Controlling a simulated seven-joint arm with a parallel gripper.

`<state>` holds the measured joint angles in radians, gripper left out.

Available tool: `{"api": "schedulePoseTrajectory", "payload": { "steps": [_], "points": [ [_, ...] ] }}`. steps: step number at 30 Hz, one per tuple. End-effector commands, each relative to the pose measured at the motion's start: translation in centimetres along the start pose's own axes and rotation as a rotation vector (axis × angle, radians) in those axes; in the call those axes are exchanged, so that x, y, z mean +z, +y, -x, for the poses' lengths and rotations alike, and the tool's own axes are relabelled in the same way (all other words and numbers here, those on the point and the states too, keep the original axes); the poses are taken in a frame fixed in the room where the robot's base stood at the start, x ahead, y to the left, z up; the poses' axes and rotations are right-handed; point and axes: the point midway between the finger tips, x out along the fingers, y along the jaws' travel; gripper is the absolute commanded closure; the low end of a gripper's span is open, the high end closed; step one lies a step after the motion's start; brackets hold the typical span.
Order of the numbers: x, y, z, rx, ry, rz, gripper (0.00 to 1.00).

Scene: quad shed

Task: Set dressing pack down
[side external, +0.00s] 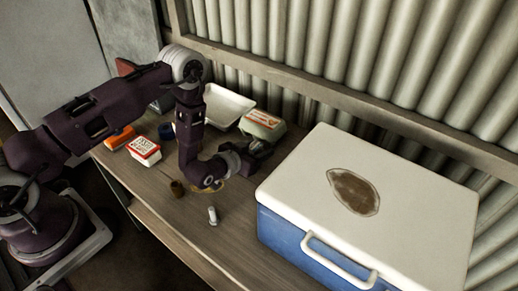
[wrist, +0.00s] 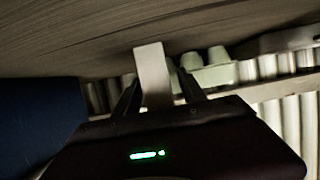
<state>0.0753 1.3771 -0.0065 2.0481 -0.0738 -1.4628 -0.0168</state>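A pale, flat-sided block, which I take to be the dressing pack (wrist: 152,72), stands between the two dark fingers of my gripper (wrist: 160,92) in the wrist view. The fingers close on it from both sides. In the side external view my gripper (side external: 258,151) is low over the bench, between the egg carton (side external: 262,124) and the cool box. The pack cannot be made out there. Whether it touches the bench is unclear. The egg carton also shows beyond the fingers in the wrist view (wrist: 210,72).
A blue cool box (side external: 288,240) with a white lid fills the bench's right side. A white tray (side external: 229,103), a red-and-white box (side external: 145,151), an orange item (side external: 119,138), a small brown item (side external: 177,188) and a small white cylinder (side external: 212,215) stand about. The front bench is mostly clear.

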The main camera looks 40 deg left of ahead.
Motion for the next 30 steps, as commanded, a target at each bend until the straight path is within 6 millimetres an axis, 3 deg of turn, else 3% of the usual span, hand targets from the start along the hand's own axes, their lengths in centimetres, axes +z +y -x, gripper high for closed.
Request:
{"api": "schedulePoseTrajectory", "payload": {
  "steps": [7,21,25,30],
  "points": [
    [-0.3,0.0,0.5,0.0,-0.002,0.0,0.52],
    [-0.1,0.0,10.6,0.001,-0.005,-0.001,0.52],
    [-0.2,0.0,11.9,0.0,-0.002,-0.001,0.52],
    [-0.3,0.0,12.2,0.0,0.0,0.0,0.52]
  ]
}}
